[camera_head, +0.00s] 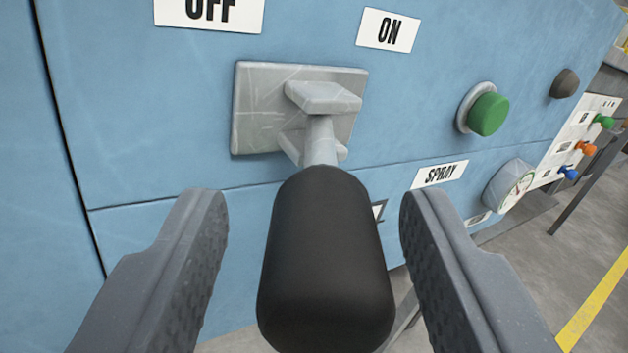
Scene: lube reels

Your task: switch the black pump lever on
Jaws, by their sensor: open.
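The black pump lever (324,262) points out from the blue panel toward the camera in the head view. Its grey shaft joins a grey metal bracket (254,112) on the panel. An OFF label (210,12) is above and left of the bracket, partly cut off by the top edge. An ON label (388,30) is above and right. My gripper (315,225) is open, with one finger on each side of the black handle. A gap shows between each finger and the handle. The handle's lower end is close to the camera.
A green button (488,114) sits right of the bracket, above a SPRAY label (439,174). A dark knob (564,83), a gauge (513,187) and small coloured valves (585,148) are farther right. The blue panel (130,120) fills the left. Grey floor shows at lower right.

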